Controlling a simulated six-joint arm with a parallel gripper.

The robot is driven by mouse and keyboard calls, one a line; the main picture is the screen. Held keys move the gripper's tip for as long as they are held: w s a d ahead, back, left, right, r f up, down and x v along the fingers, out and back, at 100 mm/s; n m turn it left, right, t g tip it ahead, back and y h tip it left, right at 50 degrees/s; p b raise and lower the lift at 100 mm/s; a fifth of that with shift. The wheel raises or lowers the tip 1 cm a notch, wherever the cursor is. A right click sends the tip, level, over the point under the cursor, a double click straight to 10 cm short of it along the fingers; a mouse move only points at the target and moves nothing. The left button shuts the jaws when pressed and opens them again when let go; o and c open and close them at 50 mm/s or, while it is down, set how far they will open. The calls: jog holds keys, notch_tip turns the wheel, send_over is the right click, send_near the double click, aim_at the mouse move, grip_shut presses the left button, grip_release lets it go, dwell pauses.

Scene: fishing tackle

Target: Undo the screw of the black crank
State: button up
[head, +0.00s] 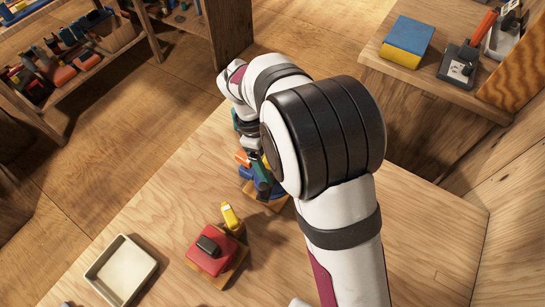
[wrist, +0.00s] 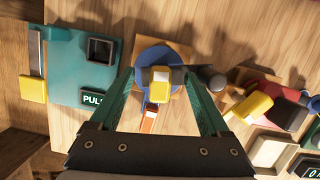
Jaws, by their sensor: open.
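My gripper (wrist: 157,74) is open, its two green fingers on either side of a yellow-and-white block (wrist: 161,79) on a round blue piece (wrist: 149,58). Whether the fingers touch it I cannot tell. An orange bar (wrist: 149,118) sticks out from the blue piece, which shows partly behind my arm in the head view (head: 247,172). A dark rounded part (wrist: 212,78) stands right of it in the wrist view. A black block (head: 208,245), perhaps a crank, sits on a red piece (head: 208,262) on a wooden base. I cannot make out a screw for certain.
A yellow upright part (head: 230,216) stands beside the red piece. A cream tray (head: 122,269) lies to its left. A teal panel (wrist: 70,72) marked "PULL" is at left in the wrist view. A side table holds a blue-and-yellow box (head: 407,42). The table's front right is clear.

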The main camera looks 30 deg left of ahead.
jog(key=shift+r, duration=3.5)
jog(key=shift+c, duration=1.1)
jog(key=shift+m, duration=0.9)
jog(key=shift+c, duration=0.5)
jog(key=m, duration=0.6)
jog(key=shift+r+m+y, duration=0.3)
jog(key=shift+m, duration=0.1)
jog(key=m, duration=0.4)
jog(key=shift+r+m, duration=0.2)
jog(key=shift+m, duration=0.2)
jog(key=m, duration=0.4)
jog(key=shift+r+y, duration=0.1)
jog(key=shift+y, duration=0.3)
jog(key=m, duration=0.4)
jog(key=shift+r, duration=0.2)
jog(key=m, duration=0.4)
jog(key=shift+r+m+y, duration=0.15)
jog(key=shift+m+y, duration=0.15)
jog(key=shift+m, duration=0.1)
jog(key=m, duration=0.3)
jog(key=shift+r, duration=0.15)
jog(key=m, duration=0.6)
jog(key=shift+r+y, duration=0.2)
jog(key=shift+y, duration=0.2)
jog(key=shift+f+m, duration=0.15)
jog(key=shift+m, duration=0.25)
jog(key=shift+f, duration=4.65)
